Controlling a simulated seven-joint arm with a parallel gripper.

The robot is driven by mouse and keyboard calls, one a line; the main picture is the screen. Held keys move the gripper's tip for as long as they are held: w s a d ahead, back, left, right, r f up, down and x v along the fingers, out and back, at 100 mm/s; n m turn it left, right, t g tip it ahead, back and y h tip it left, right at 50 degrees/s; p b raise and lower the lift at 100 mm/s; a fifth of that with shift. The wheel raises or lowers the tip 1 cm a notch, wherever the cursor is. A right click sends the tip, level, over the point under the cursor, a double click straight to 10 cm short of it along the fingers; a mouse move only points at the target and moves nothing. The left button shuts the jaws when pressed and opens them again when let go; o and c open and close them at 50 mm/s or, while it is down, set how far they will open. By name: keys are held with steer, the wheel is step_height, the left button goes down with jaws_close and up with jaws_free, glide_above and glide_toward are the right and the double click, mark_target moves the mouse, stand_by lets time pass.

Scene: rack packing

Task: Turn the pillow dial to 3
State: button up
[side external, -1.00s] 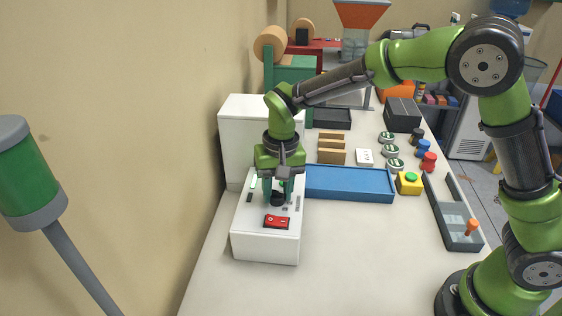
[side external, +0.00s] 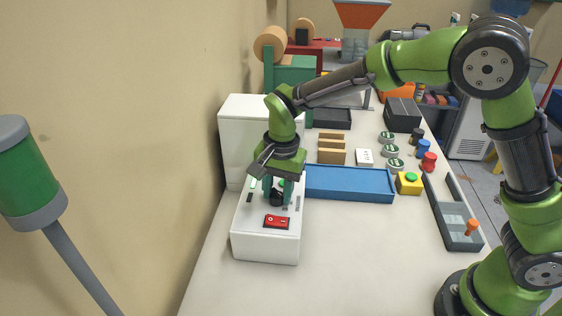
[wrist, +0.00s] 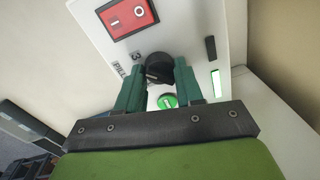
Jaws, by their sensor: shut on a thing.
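The pillow dial is a black round knob (wrist: 159,67) on the top panel of a white machine (side external: 265,249), with "PILL..." lettering and a 3 printed beside it in the wrist view. My gripper (wrist: 158,85) is shut on this dial, a green finger on each side. In the side external view the gripper (side external: 275,196) reaches down onto the panel and partly covers the dial. The dial's pointer mark is too small to read surely.
On the same panel sit a red switch plate (side external: 276,222), a green button (wrist: 167,101) and a lit green slot (wrist: 216,83). A blue tray (side external: 350,198) stands close to the right. A yellow box with a green button (side external: 409,187) stands beyond it. The front table is clear.

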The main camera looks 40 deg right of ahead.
steer(key=shift+d, duration=0.15)
steer(key=o, duration=1)
steer(key=shift+r, duration=0.1)
step_height(320, 180, up, 17)
steer(key=shift+s+d, duration=0.2)
steer(key=shift+s, duration=0.25)
